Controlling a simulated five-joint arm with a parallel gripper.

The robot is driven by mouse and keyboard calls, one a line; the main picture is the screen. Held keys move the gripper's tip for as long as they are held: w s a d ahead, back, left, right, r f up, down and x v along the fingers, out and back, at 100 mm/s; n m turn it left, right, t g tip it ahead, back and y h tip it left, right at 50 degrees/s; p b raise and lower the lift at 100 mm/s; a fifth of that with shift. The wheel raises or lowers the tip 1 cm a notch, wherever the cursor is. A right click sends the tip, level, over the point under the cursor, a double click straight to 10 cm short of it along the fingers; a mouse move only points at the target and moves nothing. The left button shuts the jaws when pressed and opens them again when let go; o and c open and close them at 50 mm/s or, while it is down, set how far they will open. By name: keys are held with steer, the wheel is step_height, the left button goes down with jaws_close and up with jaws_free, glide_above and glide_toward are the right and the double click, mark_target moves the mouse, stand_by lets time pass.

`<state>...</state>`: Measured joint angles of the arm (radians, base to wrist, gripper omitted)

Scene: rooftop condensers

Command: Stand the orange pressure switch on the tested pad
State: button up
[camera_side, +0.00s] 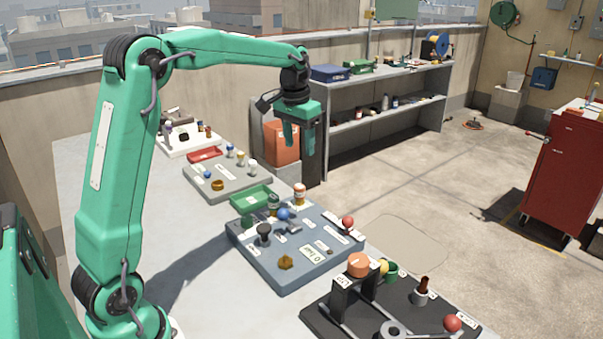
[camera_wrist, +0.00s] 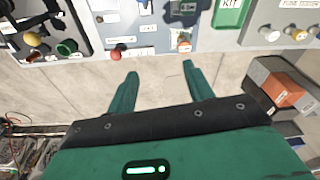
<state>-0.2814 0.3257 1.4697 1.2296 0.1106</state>
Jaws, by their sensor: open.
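An orange round part (camera_side: 359,264), which looks like the pressure switch, sits on top of a black bracket on the dark front board in the side view. I cannot make out which labelled spot is the tested pad; the small labels are mostly unreadable. My gripper (camera_side: 300,145) hangs fingers-down in the air, beyond the far edge of the bench and well away from the orange part. Its two fingers (camera_wrist: 160,70) are apart with nothing between them.
A blue-grey board (camera_side: 275,280) in the middle holds a red ball (camera_side: 348,222), a black knob (camera_side: 264,232) and several small parts. A green tray (camera_side: 251,198) lies behind it. Beside the orange part are a yellow ball (camera_side: 382,266) and a green cup (camera_side: 391,271). Bare bench lies left of the boards.

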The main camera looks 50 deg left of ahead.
steer(key=s+d+r+m+t, duration=0.15)
steer(key=s+d+r, duration=0.25)
steer(key=s+d, duration=0.7)
steer(key=s+d+f+t, duration=0.1)
steer(key=s+f, duration=0.1)
steer(key=s, duration=0.5)
steer(key=s+d+f+t, duration=0.1)
steer(key=s+f, duration=0.1)
steer(key=s, duration=0.5)
steer(key=shift+s+d+f+t, duration=0.2)
steer(key=shift+d+f+t, duration=0.15)
steer(key=shift+d, duration=0.05)
